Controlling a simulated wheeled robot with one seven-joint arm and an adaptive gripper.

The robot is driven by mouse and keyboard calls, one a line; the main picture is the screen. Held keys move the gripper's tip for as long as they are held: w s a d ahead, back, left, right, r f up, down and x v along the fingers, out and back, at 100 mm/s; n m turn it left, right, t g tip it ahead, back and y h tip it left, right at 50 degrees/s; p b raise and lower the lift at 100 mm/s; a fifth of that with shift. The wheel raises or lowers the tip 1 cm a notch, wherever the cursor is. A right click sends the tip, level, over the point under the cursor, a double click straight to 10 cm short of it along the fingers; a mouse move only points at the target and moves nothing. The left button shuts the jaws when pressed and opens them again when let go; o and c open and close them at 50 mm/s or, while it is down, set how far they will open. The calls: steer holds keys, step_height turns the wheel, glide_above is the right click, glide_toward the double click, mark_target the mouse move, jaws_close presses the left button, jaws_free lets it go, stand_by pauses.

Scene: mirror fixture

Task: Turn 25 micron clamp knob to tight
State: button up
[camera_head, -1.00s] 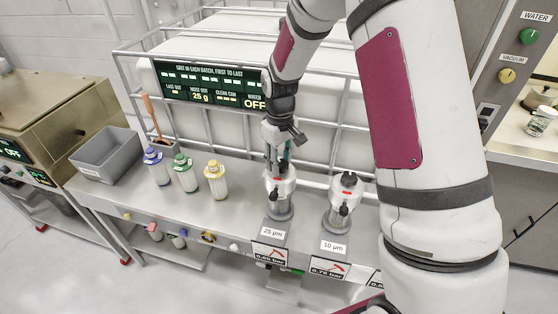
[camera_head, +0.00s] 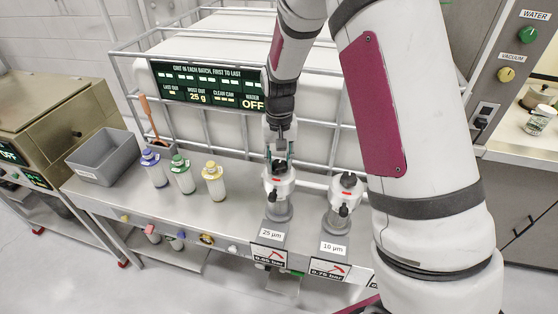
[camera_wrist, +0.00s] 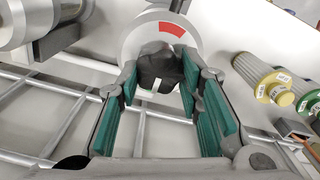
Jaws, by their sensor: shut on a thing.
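The 25 µm filter housing (camera_head: 279,205) stands on the bench behind its "25 µm" label (camera_head: 272,233). Its black clamp knob (camera_wrist: 160,68) sits on the white top, with a red mark (camera_wrist: 173,29) beside it and a small pale mark on the knob's edge. My gripper (camera_head: 279,160) points down over this housing. In the wrist view my gripper (camera_wrist: 160,85) has its green-padded fingers on both sides of the knob, shut on it. The exact finger contact is partly hidden by the fingers.
The 10 µm housing (camera_head: 342,202) stands close on the right. Blue (camera_head: 153,168), green (camera_head: 182,175) and yellow-capped (camera_head: 213,181) bottles stand to the left, beside a grey bin (camera_head: 104,157). A metal cage (camera_head: 225,139) rises behind the bench.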

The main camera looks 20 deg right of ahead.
mark_target(279, 163)
stand_by(0.5)
steer(key=o, duration=1.2)
steer(key=shift+c, duration=0.2)
step_height(279, 163, up, 12)
steer(key=shift+r, duration=0.1)
